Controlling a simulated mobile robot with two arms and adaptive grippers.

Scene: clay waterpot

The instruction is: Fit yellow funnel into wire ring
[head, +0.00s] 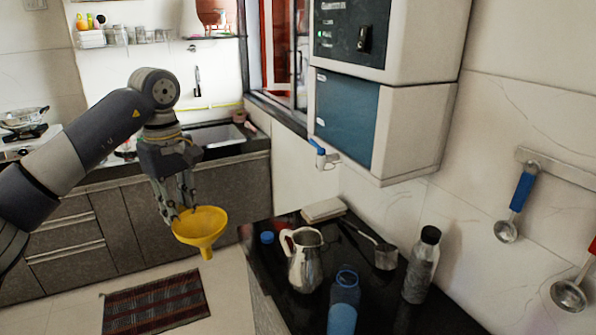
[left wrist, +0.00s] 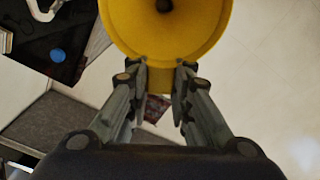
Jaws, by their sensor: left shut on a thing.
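A yellow funnel (head: 201,228) hangs in the air, wide mouth up and spout down, left of the black counter in the head view. My left gripper (head: 178,210) is shut on the funnel's near rim side. In the left wrist view the funnel (left wrist: 165,28) fills the top, its dark spout hole showing, with the fingers of the left gripper (left wrist: 160,80) on either side of its edge. I cannot make out a wire ring in either view. My right gripper is not in view.
The black counter (head: 275,262) holds a steel jug (head: 305,262), a blue bottle (head: 343,302), a grey bottle (head: 422,265) and a blue cap (head: 267,237). A water purifier (head: 385,85) hangs above. A striped mat (head: 155,303) lies on the floor. The air around the funnel is clear.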

